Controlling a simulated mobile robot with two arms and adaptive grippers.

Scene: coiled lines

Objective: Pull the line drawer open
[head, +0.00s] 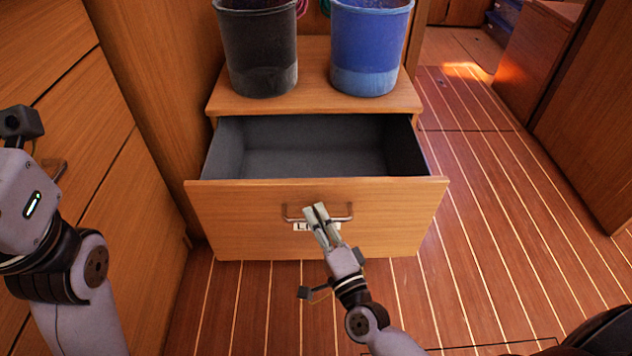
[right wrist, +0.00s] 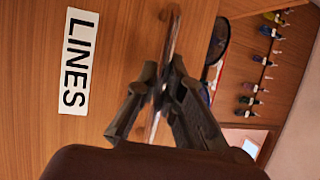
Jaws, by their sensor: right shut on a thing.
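The line drawer (head: 230,222) is pulled well out of its wooden cabinet (head: 310,60), and its grey inside (head: 310,160) looks empty. Its front carries a metal bar handle (head: 342,212). A white label (right wrist: 76,61) reading "LINES" sits by the handle in the right wrist view. My right gripper (head: 316,211) is at the middle of the handle; in the right wrist view its fingers (right wrist: 160,95) are shut on the bar. My left arm shows at the left edge of the head view, but I cannot make out its fingers.
A black bucket (head: 262,50) and a blue bucket (head: 368,50) stand on the cabinet top. Wooden fronts (head: 70,110) line the left side. The striped wooden floor (head: 500,210) is clear to the right of the drawer.

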